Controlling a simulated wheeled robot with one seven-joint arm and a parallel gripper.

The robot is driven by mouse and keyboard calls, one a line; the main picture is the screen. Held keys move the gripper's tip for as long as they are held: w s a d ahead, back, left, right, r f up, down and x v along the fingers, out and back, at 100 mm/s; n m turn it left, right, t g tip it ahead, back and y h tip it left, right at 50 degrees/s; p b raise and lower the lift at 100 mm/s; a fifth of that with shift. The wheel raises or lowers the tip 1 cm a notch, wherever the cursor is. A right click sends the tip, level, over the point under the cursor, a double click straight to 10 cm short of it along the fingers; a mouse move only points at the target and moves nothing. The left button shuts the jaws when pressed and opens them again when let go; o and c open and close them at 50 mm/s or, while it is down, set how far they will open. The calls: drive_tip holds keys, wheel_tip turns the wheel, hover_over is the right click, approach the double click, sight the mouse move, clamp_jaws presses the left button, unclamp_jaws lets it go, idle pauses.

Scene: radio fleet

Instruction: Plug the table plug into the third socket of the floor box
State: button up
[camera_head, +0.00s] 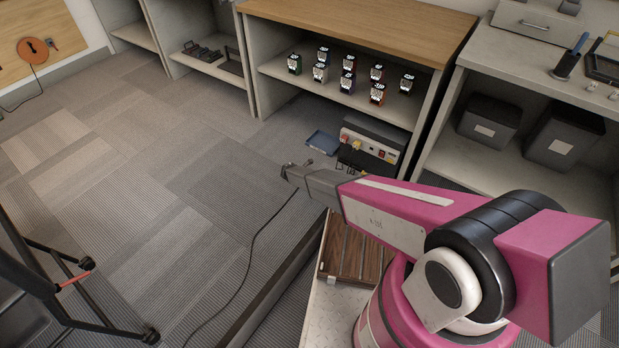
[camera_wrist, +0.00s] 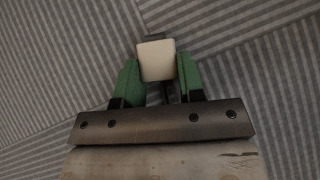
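My gripper (camera_wrist: 158,80) points down over the carpet, its green fingers closed on either side of a cream-white plug (camera_wrist: 157,60). In the head view, my gripper (camera_head: 290,172) is at the end of the pink arm, well above the floor, and the plug is too small to make out clearly. A dark cable (camera_head: 250,245) runs from below the gripper down across the carpet. A grey box with a cream front (camera_head: 385,148) and a red switch stands on the floor right of and beyond my gripper. It may be the floor box; its sockets cannot be made out.
A blue tray (camera_head: 323,142) lies beside the grey box. A wooden-topped shelf (camera_head: 350,22) holds several small radios. Two dark bins (camera_head: 563,138) stand under the right-hand bench. A black-framed stand (camera_head: 60,275) is at lower left. The carpet left of my gripper is mostly clear.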

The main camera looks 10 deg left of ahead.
drive_tip(key=o, duration=0.3)
drive_tip(key=c, duration=0.3)
drive_tip(key=shift+r, duration=1.55)
drive_tip(key=d+r+n, duration=0.1)
drive_tip(key=d+r, duration=0.4)
drive_tip(key=d, duration=0.4)
drive_tip(key=d+r+n+y, duration=0.1)
drive_tip(key=d+r, duration=0.5)
drive_tip(key=d, duration=0.4)
drive_tip(key=d+r+n+t+y, duration=0.1)
drive_tip(key=d+r, duration=0.5)
drive_tip(key=d, duration=0.3)
drive_tip(key=shift+w+d, duration=0.25)
drive_tip(key=shift+w, duration=0.1)
